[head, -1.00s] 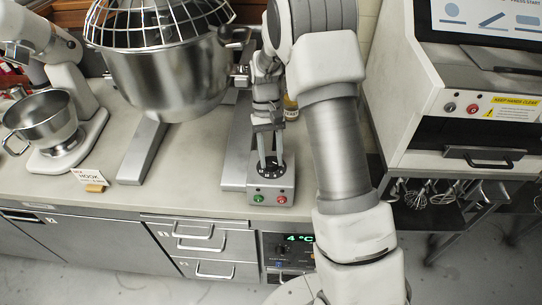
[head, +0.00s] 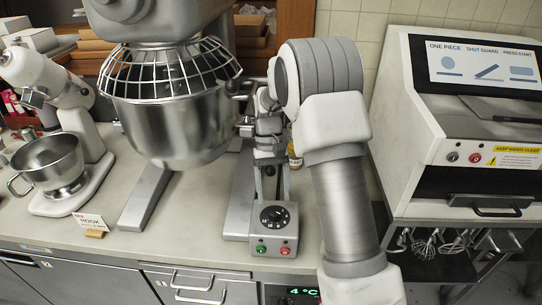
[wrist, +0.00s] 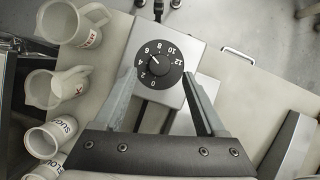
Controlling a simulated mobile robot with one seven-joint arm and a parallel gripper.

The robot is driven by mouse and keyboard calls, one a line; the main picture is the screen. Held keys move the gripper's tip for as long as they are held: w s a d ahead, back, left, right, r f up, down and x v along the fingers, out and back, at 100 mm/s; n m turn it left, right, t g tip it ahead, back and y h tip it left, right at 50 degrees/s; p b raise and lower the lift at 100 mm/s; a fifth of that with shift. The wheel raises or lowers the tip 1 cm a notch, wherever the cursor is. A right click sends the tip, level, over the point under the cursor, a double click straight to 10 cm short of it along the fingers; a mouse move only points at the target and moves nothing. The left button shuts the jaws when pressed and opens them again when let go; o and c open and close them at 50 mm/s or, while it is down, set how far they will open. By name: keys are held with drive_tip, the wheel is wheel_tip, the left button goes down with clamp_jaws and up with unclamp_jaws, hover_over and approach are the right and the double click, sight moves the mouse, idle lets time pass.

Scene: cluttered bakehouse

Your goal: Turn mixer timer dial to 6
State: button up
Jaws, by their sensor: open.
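The mixer timer dial (head: 275,216) is a round black knob plate on the grey control box (head: 237,226) at the mixer's foot. In the wrist view the dial (wrist: 158,65) shows white numbers from 0 to 12, and its white pointer line points up-left at the 6. My gripper (head: 269,188) is open and empty, behind and above the dial in the head view. In the wrist view its fingers (wrist: 160,80) stand on either side of the dial's lower part, apart from the knob.
A green button (head: 261,249) and a red button (head: 285,251) sit just in front of the dial. The steel mixer bowl (head: 175,125) with its wire guard is at left. White jugs (wrist: 70,22) stand at left in the wrist view. A slicer-like machine (head: 480,120) stands at right.

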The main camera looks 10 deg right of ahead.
drive_tip(key=v, duration=1.3)
drive_tip(key=shift+s+r, duration=0.1)
drive_tip(key=shift+r, duration=0.05)
drive_tip(key=s+r+t, duration=0.5)
drive_tip(key=s+r, duration=0.5)
drive_tip(key=s, duration=0.3)
drive_tip(key=s+f+t, duration=0.3)
drive_tip(key=s+t, duration=0.2)
drive_tip(key=s, duration=1)
drive_tip(key=shift+a+n, duration=0.25)
drive_tip(key=shift+n, duration=0.05)
